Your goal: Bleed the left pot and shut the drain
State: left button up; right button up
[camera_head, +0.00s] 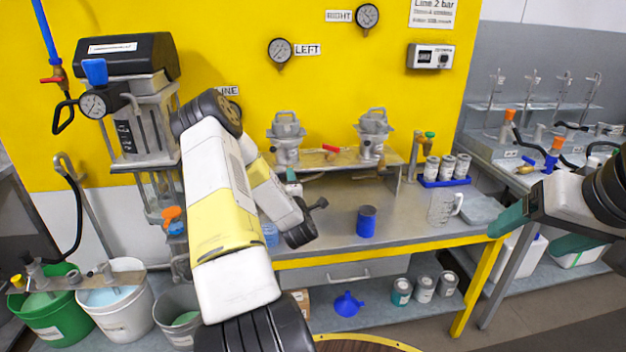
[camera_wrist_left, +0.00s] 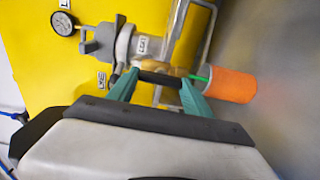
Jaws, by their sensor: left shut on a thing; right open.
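The left pot (camera_head: 287,140) stands on the metal shelf against the yellow wall, below the LEFT gauge (camera_head: 280,50). In the left wrist view the grey pot (camera_wrist_left: 128,44) and its labelled fitting are close beyond my left gripper (camera_wrist_left: 160,82). Its teal fingers are shut on a dark bar (camera_wrist_left: 160,79) below the pot. An orange cylinder (camera_wrist_left: 230,85) with a green stub is beside the fingers. In the head view my left arm hides most of that gripper. My right gripper (camera_head: 512,216) is open and empty, right of the bench. I cannot make out the drain's position.
The right pot (camera_head: 373,132) stands on the same shelf, with a red lever (camera_head: 331,148) between the pots. A blue cup (camera_head: 367,221), a clear jug (camera_head: 441,208) and a blue tray (camera_head: 444,183) of cans are on the bench. Buckets stand at lower left.

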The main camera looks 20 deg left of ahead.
pick_arm(q)
jog(key=shift+f, duration=0.1)
dwell(0.3)
jog(key=o, duration=1.4)
jog(key=shift+c, duration=0.2)
jog(key=shift+s, duration=0.1)
jog(key=v, duration=0.7)
jog(key=shift+s+d, duration=0.2)
jog(key=shift+s, duration=0.15)
jog(key=shift+w, duration=0.1)
